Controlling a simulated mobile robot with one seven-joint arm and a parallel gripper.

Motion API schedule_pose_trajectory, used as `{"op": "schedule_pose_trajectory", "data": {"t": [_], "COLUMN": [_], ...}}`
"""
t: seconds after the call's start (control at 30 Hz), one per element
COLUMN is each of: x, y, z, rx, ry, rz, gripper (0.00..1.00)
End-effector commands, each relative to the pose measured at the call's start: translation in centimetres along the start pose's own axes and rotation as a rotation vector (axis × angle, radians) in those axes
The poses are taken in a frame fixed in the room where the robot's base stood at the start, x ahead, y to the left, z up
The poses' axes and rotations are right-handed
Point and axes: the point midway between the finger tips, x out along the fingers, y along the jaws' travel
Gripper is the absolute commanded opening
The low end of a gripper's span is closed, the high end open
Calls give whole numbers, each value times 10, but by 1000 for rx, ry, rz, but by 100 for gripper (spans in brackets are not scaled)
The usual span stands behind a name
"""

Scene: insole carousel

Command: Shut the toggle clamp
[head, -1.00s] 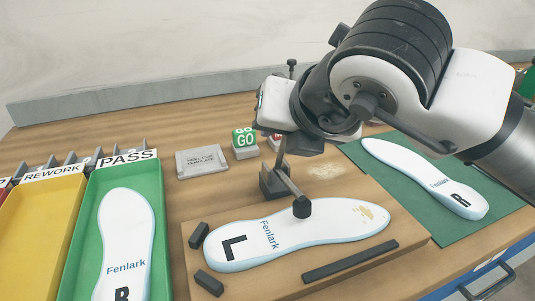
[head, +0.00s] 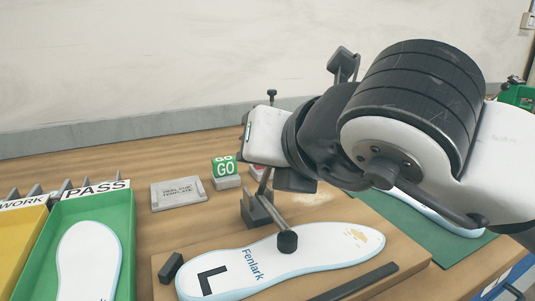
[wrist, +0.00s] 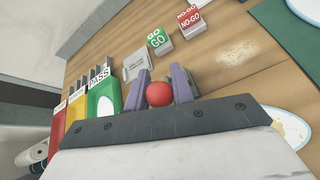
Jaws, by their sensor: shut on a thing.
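The toggle clamp has a dark block base (head: 254,212) behind the white L insole (head: 325,248). In the head view its arm slopes down towards me, and its dark round pad (head: 287,241) appears to rest on the insole. A lever rises from the base towards my gripper, its top hidden. In the wrist view a round red knob (wrist: 159,94) sits between the two purple fingers of my gripper (wrist: 161,82), which is shut on it. In the head view the fingertips are hidden behind the wrist. I cannot tell whether the clamp is locked.
The insole lies on a wooden fixture board (head: 408,262) with dark stop bars. A green PASS tray (head: 128,225) and a yellow rework tray (head: 22,245) stand left. A grey template plate (head: 178,193) and a green GO block (head: 225,168) stand behind. A green mat (head: 395,215) lies right.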

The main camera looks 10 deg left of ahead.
Motion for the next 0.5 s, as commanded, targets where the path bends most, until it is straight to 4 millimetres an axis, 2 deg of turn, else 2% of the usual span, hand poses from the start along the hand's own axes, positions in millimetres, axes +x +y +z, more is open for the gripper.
{"op": "schedule_pose_trajectory", "data": {"t": [0.03, 0.2, 0.5], "x": [0, 0, -2], "y": [-1, -1, -1], "z": [-4, -3, -2], "rx": [-1, -1, 0], "ry": [10, 8, 6], "rz": [-5, -4, -3], "gripper": [26, 46, 46]}}
